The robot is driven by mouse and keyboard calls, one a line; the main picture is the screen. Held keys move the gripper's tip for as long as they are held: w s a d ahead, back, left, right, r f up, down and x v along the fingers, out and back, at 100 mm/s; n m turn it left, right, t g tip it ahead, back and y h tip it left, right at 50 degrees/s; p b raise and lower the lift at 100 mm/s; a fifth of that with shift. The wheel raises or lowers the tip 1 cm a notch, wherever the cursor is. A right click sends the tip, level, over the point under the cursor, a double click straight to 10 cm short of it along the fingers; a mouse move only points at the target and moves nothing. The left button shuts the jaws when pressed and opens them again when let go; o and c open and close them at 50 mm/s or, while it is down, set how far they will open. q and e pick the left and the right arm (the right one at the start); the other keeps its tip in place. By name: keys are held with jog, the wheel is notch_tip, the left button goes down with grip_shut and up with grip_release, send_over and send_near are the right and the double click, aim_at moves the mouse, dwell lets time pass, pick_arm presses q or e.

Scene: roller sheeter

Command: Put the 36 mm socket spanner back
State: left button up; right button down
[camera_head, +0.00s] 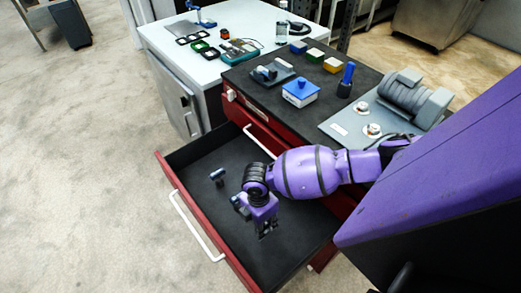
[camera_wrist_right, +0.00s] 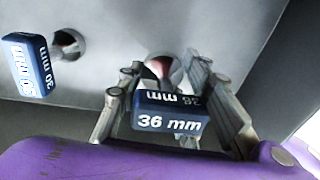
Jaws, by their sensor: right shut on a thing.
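My right gripper (camera_head: 267,232) points down into the open drawer. In the right wrist view its fingers (camera_wrist_right: 170,105) are shut on the dark blue block marked 36 mm, the end of the 36 mm socket spanner (camera_wrist_right: 168,122). A round hole with a reddish inside (camera_wrist_right: 160,68) shows just behind this block; whether the spanner sits in it I cannot tell. A second spanner (camera_wrist_right: 30,65), whose mark reads like 30 mm, stands beside another hole at the left. It also shows in the drawer in the head view (camera_head: 217,175). My left gripper is not in view.
The red-fronted drawer (camera_head: 180,205) is pulled out, its dark floor mostly bare. The dark cabinet top (camera_head: 270,98) above holds a blue-lidded box (camera_head: 300,93), coloured blocks and a grey roller machine (camera_head: 410,95). A white table (camera_head: 165,45) with tools stands behind.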

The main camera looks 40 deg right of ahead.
jog(key=shift+f, duration=1.85)
jog(key=shift+f, duration=0.2)
jog(key=c, duration=1.2)
grip_release()
jog(key=r, duration=0.8)
jog(key=w+r, duration=0.1)
jog(key=r, duration=0.3)
jog(key=shift+r+p, duration=0.2)
jog(key=shift+p, duration=0.2)
